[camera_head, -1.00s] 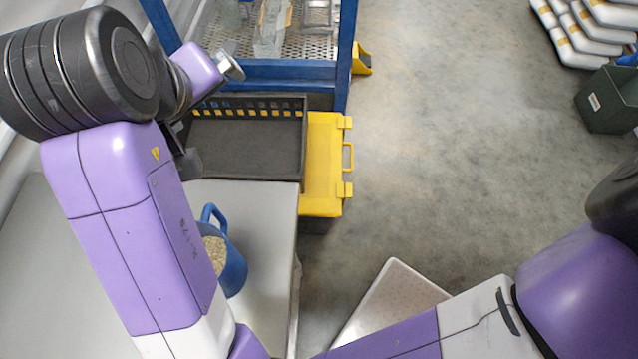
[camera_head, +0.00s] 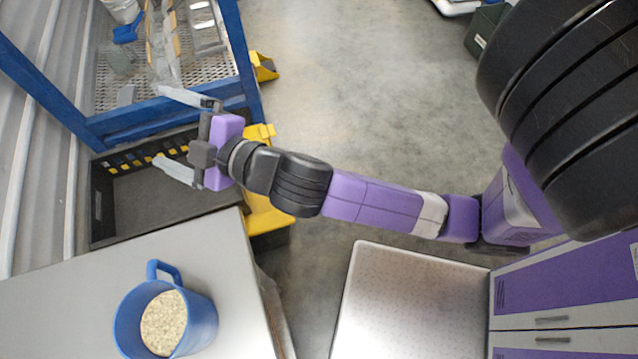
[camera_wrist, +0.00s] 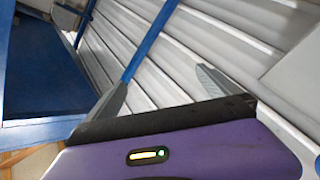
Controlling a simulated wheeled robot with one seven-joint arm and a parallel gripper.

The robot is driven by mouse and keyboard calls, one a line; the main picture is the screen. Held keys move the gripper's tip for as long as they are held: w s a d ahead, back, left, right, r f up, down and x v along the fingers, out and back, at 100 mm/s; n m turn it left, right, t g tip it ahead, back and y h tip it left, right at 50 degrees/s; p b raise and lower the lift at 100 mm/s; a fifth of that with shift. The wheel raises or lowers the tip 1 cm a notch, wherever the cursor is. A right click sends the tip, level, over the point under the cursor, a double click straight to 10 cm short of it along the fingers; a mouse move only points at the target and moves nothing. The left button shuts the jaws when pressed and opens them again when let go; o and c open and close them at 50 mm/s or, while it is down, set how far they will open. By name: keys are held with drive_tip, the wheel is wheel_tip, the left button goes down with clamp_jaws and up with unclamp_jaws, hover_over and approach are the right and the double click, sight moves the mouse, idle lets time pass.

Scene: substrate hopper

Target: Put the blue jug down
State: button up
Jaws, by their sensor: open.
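The blue jug (camera_head: 196,322) stands upright on the light grey table (camera_head: 80,290) at the lower left of the head view. It holds pale grain-like substrate, and its handle points to the back. My gripper (camera_head: 172,132) is open and empty, well behind the jug and apart from it, above the black crate. Its two fingers point left and are spread wide.
A black crate (camera_head: 100,205) lies behind the table, with a yellow case (camera_head: 268,215) beside it. A blue-framed rack (camera_head: 240,60) with a perforated shelf stands behind. Corrugated grey wall (camera_head: 30,150) runs along the left. Open floor (camera_head: 380,90) lies to the right.

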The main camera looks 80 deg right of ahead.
drive_tip(key=s+a+f+g+y, duration=0.1)
drive_tip(key=s+a+f+y, duration=0.1)
drive_tip(key=s+f, duration=0.35)
drive_tip(key=s+a+f+y, duration=0.1)
drive_tip(key=s+a+f, duration=0.15)
drive_tip(key=s, duration=0.65)
drive_tip(key=s+a+m, duration=0.1)
drive_tip(key=s+m, duration=0.2)
drive_tip(key=s, duration=0.3)
drive_tip(key=s+a+r+m+g, duration=0.1)
drive_tip(key=s+a+m, duration=0.1)
drive_tip(key=s+m, duration=0.2)
drive_tip(key=s, duration=0.3)
drive_tip(key=shift+s+a, duration=0.25)
drive_tip(key=shift+s, duration=0.05)
